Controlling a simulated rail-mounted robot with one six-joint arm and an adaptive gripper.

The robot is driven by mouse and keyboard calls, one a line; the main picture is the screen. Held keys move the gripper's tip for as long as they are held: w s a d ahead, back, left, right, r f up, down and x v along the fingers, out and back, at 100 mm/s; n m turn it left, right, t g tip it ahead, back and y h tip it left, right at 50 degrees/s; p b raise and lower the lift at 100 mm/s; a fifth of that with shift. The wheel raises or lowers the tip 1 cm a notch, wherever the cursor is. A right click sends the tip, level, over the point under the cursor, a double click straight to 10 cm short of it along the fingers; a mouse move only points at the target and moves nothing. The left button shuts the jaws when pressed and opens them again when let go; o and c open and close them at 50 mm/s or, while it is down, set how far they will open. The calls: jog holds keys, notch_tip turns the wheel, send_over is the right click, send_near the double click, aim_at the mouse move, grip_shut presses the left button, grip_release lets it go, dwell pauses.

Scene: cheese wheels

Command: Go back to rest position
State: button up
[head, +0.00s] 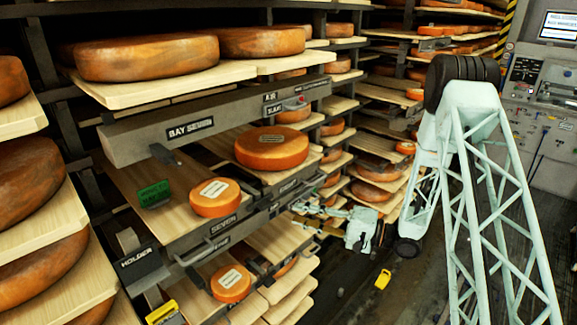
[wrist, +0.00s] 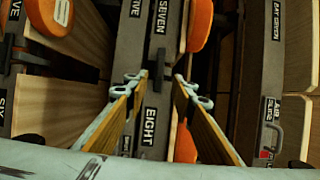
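My gripper (head: 312,209) is at the right of the shelf fronts in the head view, small and partly lost against the boards. In the wrist view my gripper (wrist: 160,82) shows two fingers well apart, with nothing held between them. Behind the gap is a grey shelf front (wrist: 156,112) with the labels SEVEN and EIGHT. My arm reaches down from the right of the head view to the gripper, beside the rack.
Labelled cheese wheels (head: 272,147), (head: 215,197) and (head: 231,283) lie on boards in the rack. A grey BAY SEVEN beam (head: 215,118) juts above them. A green sign (head: 154,194) stands at the left. A console (head: 545,90) stands at the right; dark floor lies between.

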jog(key=w+d+r+n+t+h+b, duration=0.3)
jog(key=w+d+r+h+b, duration=0.2)
jog(key=w+d+r+h, duration=0.35)
jog(key=s+d+r+g+h+b, duration=0.15)
jog(key=s+d+r+h, duration=0.3)
jog(key=s, duration=0.45)
jog(key=s+d+r+t+h+b, duration=0.1)
jog(key=s+d+r+h+b, duration=0.25)
jog(key=s+d+r, duration=0.35)
jog(key=s+a+f+g+b, duration=0.1)
jog(key=s+a+g, duration=0.1)
jog(key=s, duration=1.2)
jog(key=s+a+f+n+g+b, duration=0.1)
jog(key=s+a+f+g+b, duration=0.1)
jog(key=s, duration=1.2)
jog(key=s+a+f+n+g+b, duration=0.1)
jog(key=s+a+g, duration=0.1)
jog(key=s, duration=1.2)
jog(key=shift+a+f+b, duration=0.15)
jog(key=shift+a+b, duration=0.15)
jog(key=shift+a, duration=0.6)
